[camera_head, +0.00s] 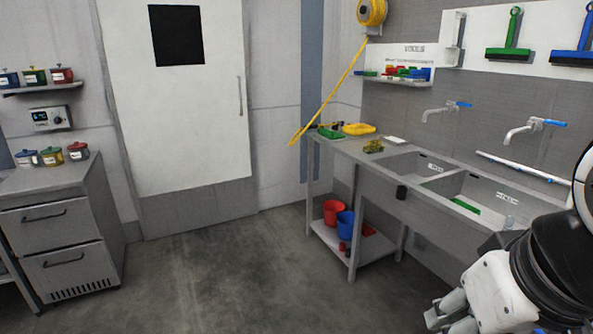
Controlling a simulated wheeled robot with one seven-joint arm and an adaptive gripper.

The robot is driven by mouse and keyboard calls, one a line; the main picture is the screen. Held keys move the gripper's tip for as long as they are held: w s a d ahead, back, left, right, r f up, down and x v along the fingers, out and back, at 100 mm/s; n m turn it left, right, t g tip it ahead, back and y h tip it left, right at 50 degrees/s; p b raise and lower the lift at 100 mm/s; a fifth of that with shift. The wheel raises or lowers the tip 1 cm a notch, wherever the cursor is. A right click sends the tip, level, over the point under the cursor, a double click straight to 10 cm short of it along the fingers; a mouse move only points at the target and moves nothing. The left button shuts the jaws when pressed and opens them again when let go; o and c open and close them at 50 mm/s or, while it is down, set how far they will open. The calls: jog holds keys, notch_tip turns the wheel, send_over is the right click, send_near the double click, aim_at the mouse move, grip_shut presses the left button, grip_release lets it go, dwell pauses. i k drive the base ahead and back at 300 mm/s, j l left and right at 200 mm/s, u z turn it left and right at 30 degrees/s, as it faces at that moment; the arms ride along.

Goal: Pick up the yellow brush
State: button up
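A flat bright yellow item (358,128) lies at the far end of the steel sink counter (340,148). A smaller dull yellow item (374,146) lies nearer, just left of the first basin. Both are too small to tell which is the yellow brush. My gripper (445,318) is at the bottom right, in front of the sink unit and well apart from both items. Its fingers are partly cut off by the lower edge, so I cannot tell whether it is open.
A green item (328,132) lies beside the bright yellow one. Sink basins (418,165) and blue-handled taps (532,128) are to the right. Red (333,212) and blue (346,224) buckets stand on the lower shelf. A yellow hose (335,98) hangs over the counter's far end. The middle floor is clear.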

aim_at(373, 146)
jog(key=i, duration=2.65)
jog(key=i+z, duration=0.15)
jog(key=i, duration=0.5)
jog(key=i+j, duration=0.15)
jog(key=i, duration=0.45)
jog(key=i+z, duration=0.15)
jog(key=z, duration=0.15)
